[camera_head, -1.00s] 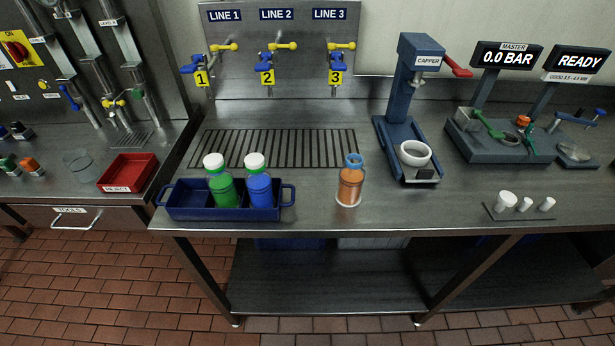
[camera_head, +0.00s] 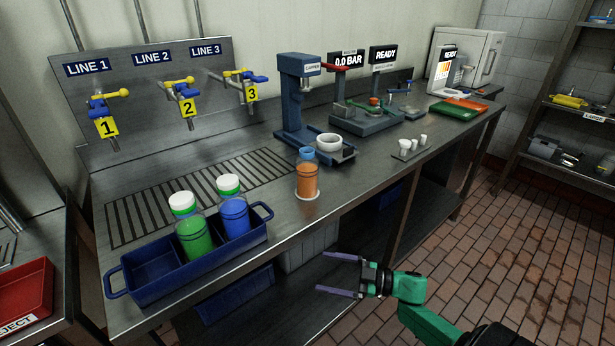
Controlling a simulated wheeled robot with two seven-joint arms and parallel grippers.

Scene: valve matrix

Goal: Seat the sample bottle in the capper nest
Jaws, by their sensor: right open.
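The sample bottle (camera_head: 307,176) holds orange liquid and has a blue neck with no white cap on it. It stands upright on a pale round spot near the bench's front edge. My right gripper (camera_head: 340,275) is open and empty, low in front of the bench, below and to the right of the bottle. My left gripper is not in view.
A blue tray (camera_head: 150,288) at the front left holds a green bottle (camera_head: 190,232) and a blue bottle (camera_head: 234,210), both with white caps. Small white cups (camera_head: 404,147) stand on a dark plate to the right. A gauge station (camera_head: 370,118) stands behind.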

